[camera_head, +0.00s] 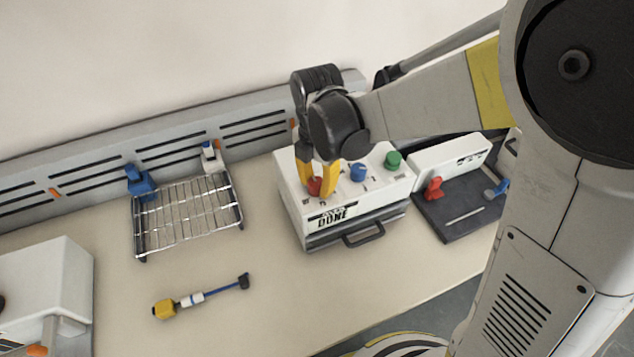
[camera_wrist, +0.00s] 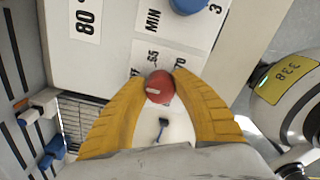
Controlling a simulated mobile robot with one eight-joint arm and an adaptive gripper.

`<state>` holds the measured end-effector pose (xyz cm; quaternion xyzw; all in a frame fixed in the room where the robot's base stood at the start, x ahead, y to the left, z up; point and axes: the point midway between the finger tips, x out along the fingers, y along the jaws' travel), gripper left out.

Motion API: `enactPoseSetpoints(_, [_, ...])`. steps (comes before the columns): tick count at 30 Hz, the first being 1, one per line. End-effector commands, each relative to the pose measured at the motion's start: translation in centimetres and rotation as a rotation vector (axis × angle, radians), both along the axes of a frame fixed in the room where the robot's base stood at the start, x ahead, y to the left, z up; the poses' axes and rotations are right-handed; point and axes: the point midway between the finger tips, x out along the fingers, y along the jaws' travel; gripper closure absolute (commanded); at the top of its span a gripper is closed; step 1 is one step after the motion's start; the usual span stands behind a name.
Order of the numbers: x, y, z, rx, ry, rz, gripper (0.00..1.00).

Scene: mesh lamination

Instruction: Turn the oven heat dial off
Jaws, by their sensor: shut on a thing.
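The oven (camera_head: 300,210) is a white box with a front drawer handle and the word "DONE" on its front. A red dial (camera_head: 314,186) stands on its top, and blue (camera_head: 358,172) and green (camera_head: 393,159) dials stand to its right. My gripper (camera_head: 318,190) points down with its yellow fingers shut on the red dial. In the wrist view the red dial (camera_wrist: 160,87) sits between the fingertips, with a pale mark on its face. Printed labels lie around it, partly hidden by the fingers. I cannot tell which dial is the heat dial.
A wire rack (camera_head: 187,215) stands left of the oven. A yellow and blue tool (camera_head: 200,297) lies on the bench in front of it. A dark tray with a red clamp (camera_head: 433,188) is at right. A white box (camera_head: 45,290) is at far left.

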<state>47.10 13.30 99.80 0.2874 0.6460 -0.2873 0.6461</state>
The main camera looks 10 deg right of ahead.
Motion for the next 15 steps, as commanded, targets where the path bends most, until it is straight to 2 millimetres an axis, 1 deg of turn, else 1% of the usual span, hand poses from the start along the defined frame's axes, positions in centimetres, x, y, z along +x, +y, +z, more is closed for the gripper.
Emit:
enactPoseSetpoints(13, [-0.05, -0.02, -0.04, -0.001, 0.001, 0.011, 0.98])
enactPoseSetpoints(14, [-0.05, -0.02, -0.04, -0.001, 0.001, 0.011, 0.65])
enactPoseSetpoints(15, [-0.04, -0.03, -0.04, -0.001, 0.001, 0.011, 0.53])
